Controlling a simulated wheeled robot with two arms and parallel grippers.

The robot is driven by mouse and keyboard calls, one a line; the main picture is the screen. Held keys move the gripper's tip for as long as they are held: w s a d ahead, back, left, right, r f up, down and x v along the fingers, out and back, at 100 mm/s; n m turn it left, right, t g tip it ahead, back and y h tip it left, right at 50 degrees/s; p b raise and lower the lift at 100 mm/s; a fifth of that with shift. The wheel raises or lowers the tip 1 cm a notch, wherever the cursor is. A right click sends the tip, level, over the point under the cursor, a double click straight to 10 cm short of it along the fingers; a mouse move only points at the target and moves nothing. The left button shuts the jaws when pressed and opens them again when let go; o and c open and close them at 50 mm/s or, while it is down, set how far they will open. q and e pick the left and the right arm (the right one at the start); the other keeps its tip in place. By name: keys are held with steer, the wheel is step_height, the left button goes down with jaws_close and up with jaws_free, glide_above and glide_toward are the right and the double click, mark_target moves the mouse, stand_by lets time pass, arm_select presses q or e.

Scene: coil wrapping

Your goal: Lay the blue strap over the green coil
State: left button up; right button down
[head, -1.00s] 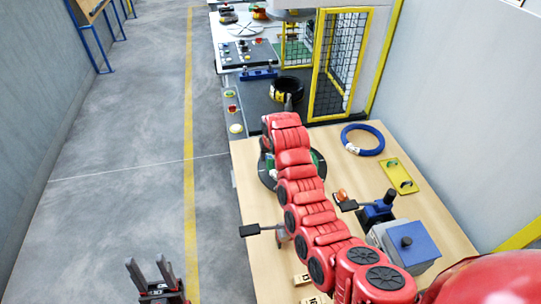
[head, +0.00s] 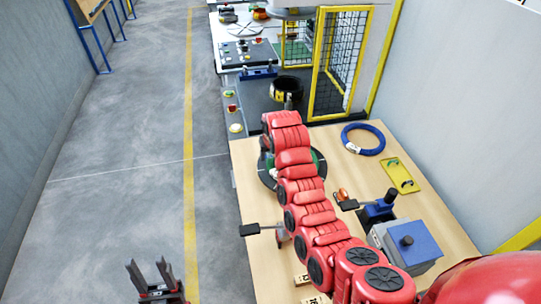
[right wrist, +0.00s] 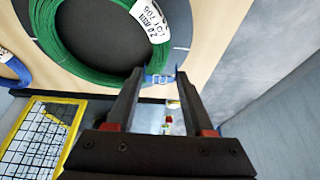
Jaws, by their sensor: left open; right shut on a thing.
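The green coil (right wrist: 108,75) lies on a dark round plate in the right wrist view, with a white printed label (right wrist: 150,15) on it. In the head view my red right arm hides most of it, and only a bit of green (head: 318,160) shows. My right gripper (right wrist: 161,84) is at the coil's edge, shut on the blue strap (right wrist: 158,79), a short piece of which shows between the fingertips. The rest of the strap is hidden. My left gripper (head: 154,280) is open and empty, over the floor left of the table.
A blue coil (head: 346,139) and a yellow tray (head: 411,185) lie on the wooden table (head: 330,133) right of my arm. A blue-and-grey device (head: 414,245) stands nearer. A yellow-framed mesh cage (head: 318,85) stands beyond the table. The floor at left is clear.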

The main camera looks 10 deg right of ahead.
mark_target(270, 164)
steer(key=shift+b, duration=0.35)
stand_by(0.6)
steer(key=shift+f+b, duration=1.05)
steer(key=shift+f, duration=0.85)
steer(key=shift+c, duration=1)
jaws_free()
steer(key=shift+r, duration=0.15)
steer(key=shift+s+r, duration=0.15)
steer(key=shift+r, duration=0.15)
steer(key=b+v, duration=0.2)
steer(key=v, duration=0.2)
steer(key=p+v, duration=0.8)
steer(key=v, duration=0.4)
steer(key=shift+s+r+p, duration=0.2)
steer(key=shift+r+p, duration=0.1)
steer(key=shift+p, duration=0.05)
